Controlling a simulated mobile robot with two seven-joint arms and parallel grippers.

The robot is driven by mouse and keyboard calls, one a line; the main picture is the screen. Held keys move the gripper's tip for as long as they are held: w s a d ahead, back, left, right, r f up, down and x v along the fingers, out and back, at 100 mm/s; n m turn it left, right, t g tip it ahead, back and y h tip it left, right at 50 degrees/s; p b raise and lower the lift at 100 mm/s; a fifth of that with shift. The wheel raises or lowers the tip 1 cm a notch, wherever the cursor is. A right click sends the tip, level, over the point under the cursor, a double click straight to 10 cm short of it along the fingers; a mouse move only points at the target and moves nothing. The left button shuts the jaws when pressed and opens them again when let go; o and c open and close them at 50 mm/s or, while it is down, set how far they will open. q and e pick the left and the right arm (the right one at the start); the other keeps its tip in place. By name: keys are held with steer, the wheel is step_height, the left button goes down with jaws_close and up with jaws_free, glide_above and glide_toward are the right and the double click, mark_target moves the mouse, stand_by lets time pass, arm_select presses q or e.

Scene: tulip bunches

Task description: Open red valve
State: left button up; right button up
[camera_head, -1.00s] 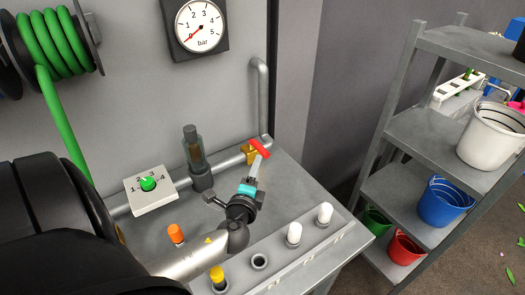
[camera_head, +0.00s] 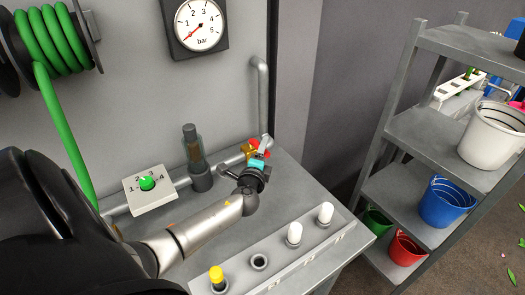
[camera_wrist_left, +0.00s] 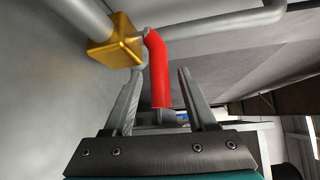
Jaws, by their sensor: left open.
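The red valve handle (camera_head: 254,142) sits on a brass valve body (camera_head: 247,150) in the grey pipe along the wall, partly hidden by my left gripper (camera_head: 262,150). In the left wrist view the red handle (camera_wrist_left: 158,72) extends from the brass body (camera_wrist_left: 115,42) toward the palm. My left gripper (camera_wrist_left: 157,82) is open, with one finger on each side of the handle. I see gaps on both sides of the handle. My right gripper is not in view.
A pressure gauge (camera_head: 198,25) above has its needle near zero. A green dial (camera_head: 148,184) on a white box and a dark cylinder (camera_head: 196,165) stand left of the valve. A tray (camera_head: 277,262) with white and yellow-topped pegs lies in front. A bucket shelf (camera_head: 435,128) stands right.

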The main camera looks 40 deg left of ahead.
arm_select(q)
jaws_close()
stand_by(1.3)
